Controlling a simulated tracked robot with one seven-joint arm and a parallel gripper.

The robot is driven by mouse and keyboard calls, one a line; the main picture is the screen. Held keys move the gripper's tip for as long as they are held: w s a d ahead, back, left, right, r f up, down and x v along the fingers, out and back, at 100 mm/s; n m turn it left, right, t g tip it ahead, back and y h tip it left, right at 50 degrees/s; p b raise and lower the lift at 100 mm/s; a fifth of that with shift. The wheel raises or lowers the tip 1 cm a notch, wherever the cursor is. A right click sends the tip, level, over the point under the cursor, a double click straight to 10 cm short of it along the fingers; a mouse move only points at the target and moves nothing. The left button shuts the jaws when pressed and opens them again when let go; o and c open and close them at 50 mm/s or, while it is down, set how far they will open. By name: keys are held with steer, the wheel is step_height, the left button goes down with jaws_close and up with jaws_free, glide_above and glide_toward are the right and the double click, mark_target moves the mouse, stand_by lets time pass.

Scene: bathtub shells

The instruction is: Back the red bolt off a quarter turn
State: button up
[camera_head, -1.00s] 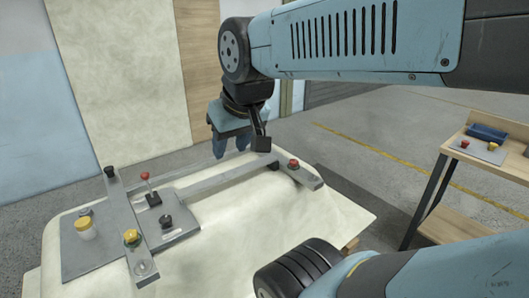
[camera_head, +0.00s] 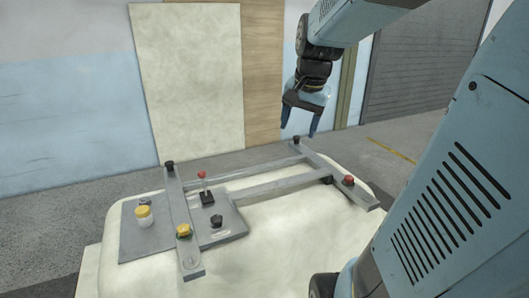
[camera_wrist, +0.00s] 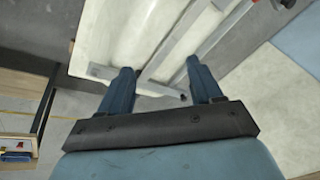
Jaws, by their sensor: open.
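The red bolt (camera_head: 348,180) has a rounded red head and sits near the front end of the right crossbar (camera_head: 328,168) of a grey metal frame. I cannot make it out in the wrist view, where a finger covers part of that crossbar (camera_wrist: 160,88). My gripper (camera_head: 301,122) hangs over the far end of the right crossbar, behind and above the red bolt. In the wrist view my gripper (camera_wrist: 159,66) has its two blue fingers apart with nothing between them.
The frame rests on a cream tub shell (camera_head: 275,240). Free air surrounds my gripper.

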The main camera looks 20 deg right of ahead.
steer(key=w+d+f+m, duration=0.2)
steer(key=w+d+m, duration=0.35)
steer(key=d, duration=0.25)
steer(key=m+y, duration=0.3)
steer(key=m, duration=0.9)
glide_above(350, 176)
steer(key=s+d, duration=0.4)
step_height(350, 176, down, 16)
steer(key=shift+g, duration=0.4)
steer(key=x, duration=1.3)
steer(key=shift+w+a+f, duration=0.15)
steer(key=shift+a+f, duration=0.15)
